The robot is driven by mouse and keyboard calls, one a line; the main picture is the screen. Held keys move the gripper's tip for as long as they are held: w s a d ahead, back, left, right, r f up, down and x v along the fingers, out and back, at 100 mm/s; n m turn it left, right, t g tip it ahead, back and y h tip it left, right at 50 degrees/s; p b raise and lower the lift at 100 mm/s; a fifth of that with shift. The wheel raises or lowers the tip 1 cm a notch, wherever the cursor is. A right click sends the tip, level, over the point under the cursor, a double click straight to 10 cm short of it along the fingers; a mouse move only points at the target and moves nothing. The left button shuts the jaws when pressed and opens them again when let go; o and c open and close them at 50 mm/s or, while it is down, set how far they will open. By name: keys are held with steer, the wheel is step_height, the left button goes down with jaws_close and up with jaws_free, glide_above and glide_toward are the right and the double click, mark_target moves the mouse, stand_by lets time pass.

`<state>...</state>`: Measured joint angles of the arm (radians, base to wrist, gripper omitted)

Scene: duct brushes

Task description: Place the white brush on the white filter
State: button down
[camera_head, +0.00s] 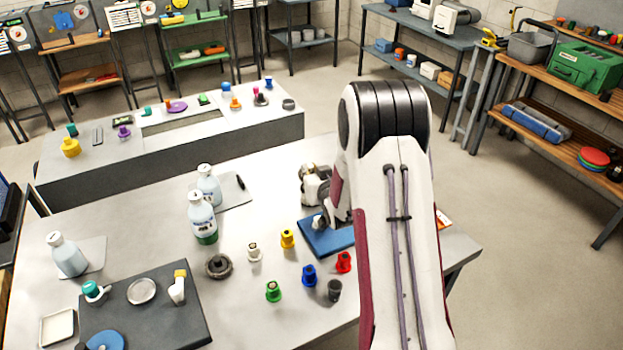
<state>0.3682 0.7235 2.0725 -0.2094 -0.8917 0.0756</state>
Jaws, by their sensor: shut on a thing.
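My gripper (329,219) is low over a blue mat (322,240) on the near table, partly hidden by my arm. It is shut on a small pale object (318,222) with a dark part, at the mat. This may be the white brush, but it is too small to tell, as is whether it touches the mat. A small white piece with a brown top (254,253) stands alone left of the mat. A round whitish disc (142,291), possibly the white filter, lies on a dark grey mat (150,322) at the lower left.
Small yellow, red, blue, green and black pieces stand around the blue mat's left and front. A dark ring (219,266) lies left of them. A white-based piece with a yellow top (178,288) stands beside the disc.

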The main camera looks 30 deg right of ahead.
steer(key=shift+f, duration=1.6)
steer(key=shift+f, duration=0.1)
steer(key=c, duration=2)
jaws_free()
steer(key=shift+v, duration=6.05)
steer(key=shift+r, duration=0.2)
